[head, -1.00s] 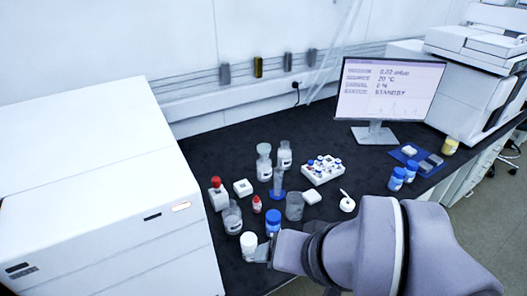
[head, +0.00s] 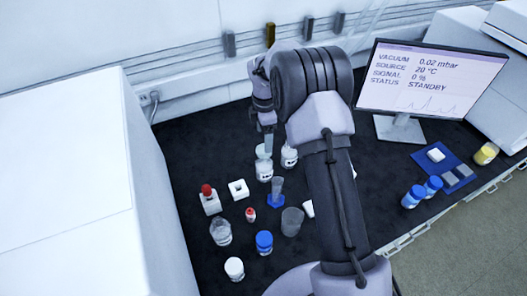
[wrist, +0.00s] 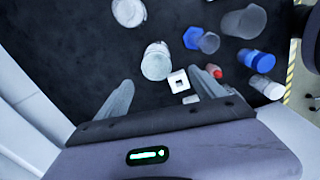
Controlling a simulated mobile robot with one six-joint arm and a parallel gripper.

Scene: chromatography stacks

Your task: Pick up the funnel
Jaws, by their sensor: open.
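A pale, wide-mouthed piece that looks like the funnel (head: 264,151) sits on top of a white-labelled bottle on the dark bench. In the wrist view its round rim (wrist: 157,60) shows from above, ahead of my fingers, and the bottle below is mostly hidden. My gripper (head: 267,134) is close above it in the head view, partly covered by my arm. In the wrist view my gripper (wrist: 170,78) is open and empty, its fingers apart, with bench and a white block between and beyond them. Contact with the funnel cannot be made out.
A second bottle (head: 289,156) stands close right of it. Nearby are a blue-based cylinder (head: 276,190), a white block (head: 239,188), a red-capped vial (head: 250,214), a beaker (head: 292,221) and a flask (head: 220,232). A monitor (head: 415,80) stands right. Bench left of the bottle is clear.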

